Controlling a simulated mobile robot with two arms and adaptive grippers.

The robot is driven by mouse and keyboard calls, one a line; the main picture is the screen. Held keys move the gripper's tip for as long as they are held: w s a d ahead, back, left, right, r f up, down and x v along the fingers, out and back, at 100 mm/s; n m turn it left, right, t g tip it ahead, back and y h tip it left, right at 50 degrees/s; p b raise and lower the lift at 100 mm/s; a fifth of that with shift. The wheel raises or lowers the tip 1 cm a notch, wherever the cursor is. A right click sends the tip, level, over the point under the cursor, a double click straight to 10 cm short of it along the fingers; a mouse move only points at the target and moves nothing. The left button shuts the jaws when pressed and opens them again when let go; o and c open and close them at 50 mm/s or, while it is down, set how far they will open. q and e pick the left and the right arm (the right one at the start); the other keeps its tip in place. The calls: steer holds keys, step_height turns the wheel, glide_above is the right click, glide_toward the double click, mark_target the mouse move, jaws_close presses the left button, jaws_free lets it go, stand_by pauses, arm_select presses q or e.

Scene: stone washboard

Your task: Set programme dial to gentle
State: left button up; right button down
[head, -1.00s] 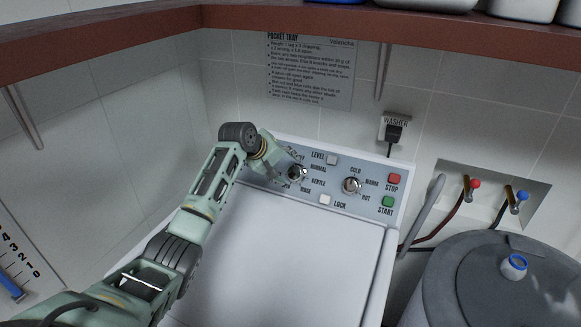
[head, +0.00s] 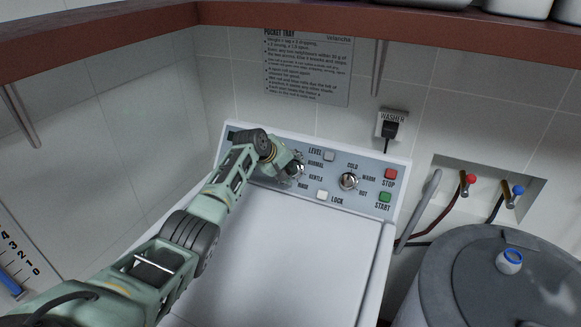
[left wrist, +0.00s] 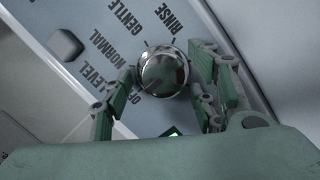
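The programme dial is a round silver knob (head: 297,170) at the left of the washer's control panel (head: 328,190). It shows larger in the left wrist view (left wrist: 163,71), with the words NORMAL, GENTLE and RINSE around its upper side. The word GENTLE (head: 316,178) is also readable in the head view. Where the dial points is hard to tell. My right gripper is out of view.
A second silver knob (head: 348,181), a red STOP button (head: 390,174) and a green START button (head: 385,197) are farther right. A white LOCK button (head: 322,195) is below the dial. A brown shelf (head: 300,20) overhangs the back. The washer lid (head: 290,250) is clear.

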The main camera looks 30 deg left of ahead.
arm_select(q)
steer(key=shift+r, duration=0.1)
steer(key=c, duration=1)
steer(key=shift+r+m, duration=0.1)
steer(key=shift+m, duration=0.2)
